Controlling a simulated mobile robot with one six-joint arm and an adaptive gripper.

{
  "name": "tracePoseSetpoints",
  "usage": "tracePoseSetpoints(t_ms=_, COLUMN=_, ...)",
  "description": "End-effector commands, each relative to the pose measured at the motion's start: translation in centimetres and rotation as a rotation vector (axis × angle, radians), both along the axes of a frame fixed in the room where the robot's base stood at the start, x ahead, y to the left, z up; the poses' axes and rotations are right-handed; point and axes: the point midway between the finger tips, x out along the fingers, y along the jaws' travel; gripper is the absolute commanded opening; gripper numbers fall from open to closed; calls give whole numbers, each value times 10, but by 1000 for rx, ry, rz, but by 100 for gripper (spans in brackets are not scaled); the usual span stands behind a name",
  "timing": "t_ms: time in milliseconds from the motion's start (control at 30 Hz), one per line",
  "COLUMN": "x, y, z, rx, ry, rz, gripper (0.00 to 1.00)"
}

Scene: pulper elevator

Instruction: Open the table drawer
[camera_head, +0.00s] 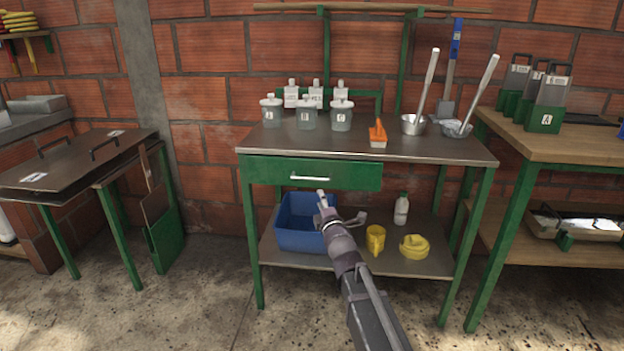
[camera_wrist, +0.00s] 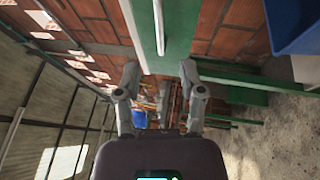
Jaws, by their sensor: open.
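The table drawer (camera_head: 348,175) has a green front under the metal tabletop and looks shut. Its thin pale bar handle (camera_head: 309,178) runs horizontally along the front. My gripper (camera_head: 340,205) is open and empty, just below and slightly right of the handle in the head view. In the wrist view the picture is turned, so the green drawer front (camera_wrist: 182,28) and the handle (camera_wrist: 159,28) run upright. There the handle lies beyond my gripper's open fingers (camera_wrist: 160,72), in line with the gap between them. The fingers do not appear to touch it.
Several bottles (camera_head: 307,118), an orange-handled brush (camera_head: 378,134) and metal scoops (camera_head: 412,124) stand on the tabletop. The floor in front is clear.

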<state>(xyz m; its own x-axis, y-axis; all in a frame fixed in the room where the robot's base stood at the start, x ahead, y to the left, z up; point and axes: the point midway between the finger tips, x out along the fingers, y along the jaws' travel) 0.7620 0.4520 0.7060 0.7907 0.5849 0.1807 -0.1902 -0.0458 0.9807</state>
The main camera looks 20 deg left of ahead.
Motion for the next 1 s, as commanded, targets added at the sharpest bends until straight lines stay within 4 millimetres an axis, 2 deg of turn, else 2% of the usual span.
tracePoseSetpoints(t_ms=33, x=9, y=7, z=3, rx=1, ry=1, rz=0, gripper=51)
tracePoseSetpoints(t_ms=200, x=30, y=22, z=8, rx=0, ry=0, rz=0, gripper=51)
tracePoseSetpoints(t_ms=600, x=74, y=54, z=17, rx=0, ry=0, rz=0, gripper=51)
tracePoseSetpoints(t_ms=800, x=83, y=61, z=19, rx=0, ry=0, rz=0, gripper=51)
tracePoseSetpoints(t_ms=1000, x=85, y=63, z=19, rx=0, ry=0, rz=0, gripper=51)
